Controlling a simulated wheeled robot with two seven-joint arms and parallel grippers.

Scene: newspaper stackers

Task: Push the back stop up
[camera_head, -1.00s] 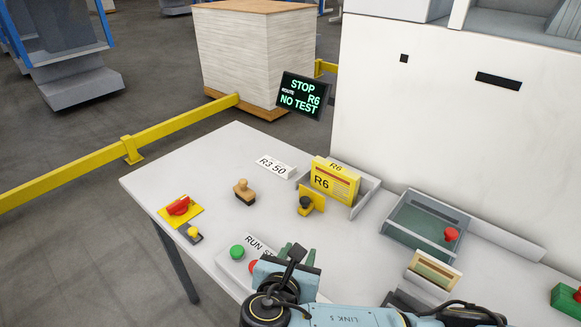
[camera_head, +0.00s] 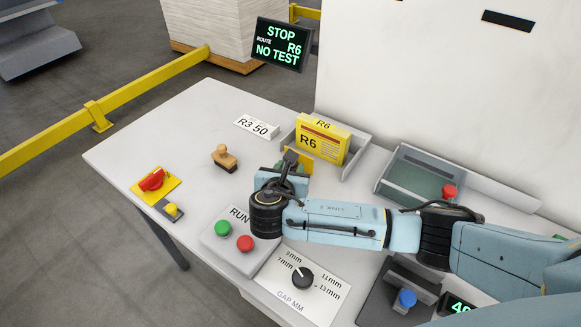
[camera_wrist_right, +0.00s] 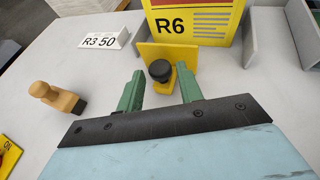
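A yellow bracket (camera_wrist_right: 178,55) with a black knob (camera_wrist_right: 159,70) stands in front of the yellow R6 bundle (camera_wrist_right: 194,22); it looks like the back stop. In the head view the R6 bundle (camera_head: 322,141) sits between grey walls, and my right gripper (camera_head: 290,168) mostly hides the bracket. In the right wrist view my right gripper (camera_wrist_right: 160,92) has its green fingers spread wide and empty. The knob lies just ahead, between the lines of the fingers; contact cannot be told. My left gripper is not in view.
A wooden-handled stamp (camera_head: 224,157) and an R3 50 card (camera_head: 257,127) lie left of the bracket. A green button (camera_head: 222,228) and a red button (camera_head: 245,243) sit near my right arm, with a gap dial (camera_head: 302,278) in front. A grey tray (camera_head: 381,187) with a red knob stands right.

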